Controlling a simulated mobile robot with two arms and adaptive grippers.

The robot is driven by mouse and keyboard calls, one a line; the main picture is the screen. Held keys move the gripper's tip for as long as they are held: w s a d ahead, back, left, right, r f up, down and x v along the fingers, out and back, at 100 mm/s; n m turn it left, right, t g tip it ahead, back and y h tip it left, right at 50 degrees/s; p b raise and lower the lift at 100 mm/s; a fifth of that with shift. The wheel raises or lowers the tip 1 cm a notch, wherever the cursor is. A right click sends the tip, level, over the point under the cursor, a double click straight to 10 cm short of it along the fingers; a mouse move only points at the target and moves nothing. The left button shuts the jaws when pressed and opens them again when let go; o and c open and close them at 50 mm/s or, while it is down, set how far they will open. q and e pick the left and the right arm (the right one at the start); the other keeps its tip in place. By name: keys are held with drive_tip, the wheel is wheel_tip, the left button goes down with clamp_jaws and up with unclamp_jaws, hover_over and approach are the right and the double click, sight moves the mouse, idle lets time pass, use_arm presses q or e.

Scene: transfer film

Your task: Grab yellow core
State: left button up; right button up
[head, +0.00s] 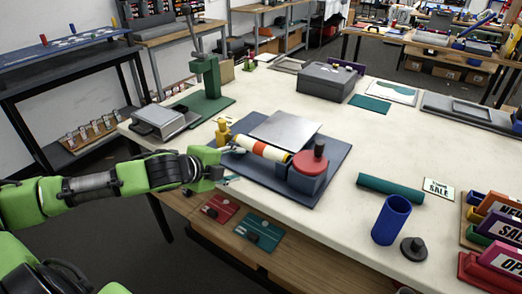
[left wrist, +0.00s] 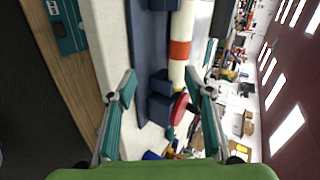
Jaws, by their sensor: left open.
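A roll lies on a dark blue base on the white table. It is pale cream-yellow with an orange-red band (head: 261,149), and I take it as the yellow core. In the left wrist view the roll (left wrist: 183,22) runs down the upper middle, with its orange band below. My left gripper (head: 237,165) is at the near left edge of the base, beside the roll. In the left wrist view its two teal fingers (left wrist: 160,84) are spread, with no object held between them. Blue blocks of the fixture (left wrist: 160,105) show beyond the gap.
A yellow post (head: 223,132) stands at the roll's left end. A blue block with a red knob (head: 310,161) is at its right end. A metal plate (head: 285,127) lies behind. A green press (head: 208,85) stands at left; a teal tube (head: 390,186) and blue cup (head: 391,220) are right.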

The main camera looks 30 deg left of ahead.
use_arm(q)
wheel_tip(320, 180, up, 3)
drive_tip(key=a+m, duration=0.1)
drive_tip(key=p, duration=0.2)
approach(258, 149)
drive_tip(key=x, duration=0.5)
drive_tip(key=shift+s+a+f, duration=0.1)
drive_tip(key=shift+a+f, duration=0.05)
drive_tip(key=shift+a, duration=0.05)
drive_tip(key=shift+w+d+f+p, duration=0.15)
drive_tip(key=shift+w+p, duration=0.25)
drive_tip(key=shift+w, duration=0.05)
drive_tip(key=p+x, duration=0.1)
drive_tip(key=x, duration=0.2)
drive_tip(key=shift+w+d, duration=0.2)
drive_tip(key=shift+w+f, duration=0.4)
drive_tip(key=c, duration=1.2)
drive_tip(key=shift+c, duration=0.7)
drive_tip(key=shift+r, duration=0.1)
